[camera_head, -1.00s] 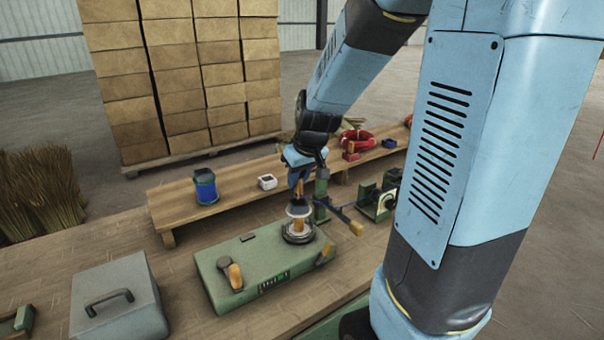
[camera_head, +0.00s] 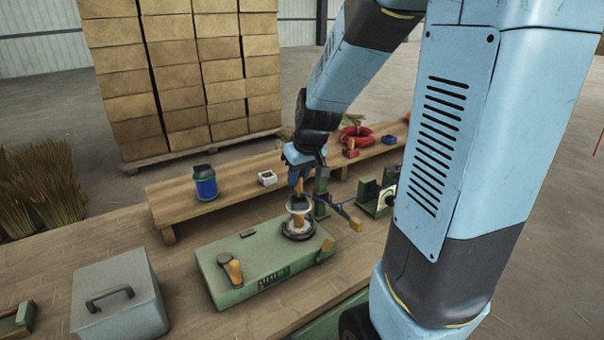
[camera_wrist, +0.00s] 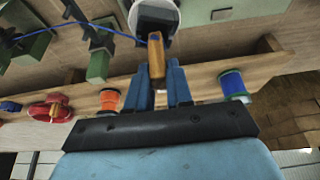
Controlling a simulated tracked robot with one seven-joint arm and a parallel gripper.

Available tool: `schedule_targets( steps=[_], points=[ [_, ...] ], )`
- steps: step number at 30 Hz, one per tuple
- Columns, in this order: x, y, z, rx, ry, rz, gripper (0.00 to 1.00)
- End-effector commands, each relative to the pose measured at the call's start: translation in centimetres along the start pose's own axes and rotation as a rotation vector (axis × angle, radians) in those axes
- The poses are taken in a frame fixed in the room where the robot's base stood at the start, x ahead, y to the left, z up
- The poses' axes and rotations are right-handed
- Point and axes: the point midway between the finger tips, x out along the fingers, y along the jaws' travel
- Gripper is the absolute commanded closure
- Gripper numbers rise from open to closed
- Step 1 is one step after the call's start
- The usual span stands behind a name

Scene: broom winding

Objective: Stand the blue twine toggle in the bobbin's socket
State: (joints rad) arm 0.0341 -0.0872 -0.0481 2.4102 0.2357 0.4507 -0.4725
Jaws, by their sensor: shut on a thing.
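My gripper (camera_wrist: 160,88) is shut on a wooden toggle (camera_wrist: 156,56), held between its two blue fingers. In the head view the toggle (camera_head: 299,187) points down from my gripper (camera_head: 298,180) above the bobbin (camera_head: 298,204). The bobbin has a pale rim and stands on a round base on a green machine box (camera_head: 225,262). In the wrist view the toggle's free end overlaps the white bobbin rim (camera_wrist: 143,12). The socket is not clearly visible, so I cannot tell whether the tip is inside. Blue twine (camera_wrist: 45,29) runs from the left towards the toggle.
A crank arm with an orange-brown grip (camera_head: 356,226) sits right of the bobbin. A grey case (camera_head: 120,300) stands at front left.

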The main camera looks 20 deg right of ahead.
Motion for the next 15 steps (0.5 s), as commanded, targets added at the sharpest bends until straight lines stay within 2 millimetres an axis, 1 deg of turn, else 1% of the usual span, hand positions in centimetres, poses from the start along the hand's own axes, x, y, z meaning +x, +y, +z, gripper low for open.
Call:
schedule_targets(
  steps=[15],
  points=[
    [1.2,0.0,0.5,0.0,-0.001,0.0,1.0]
  ],
)
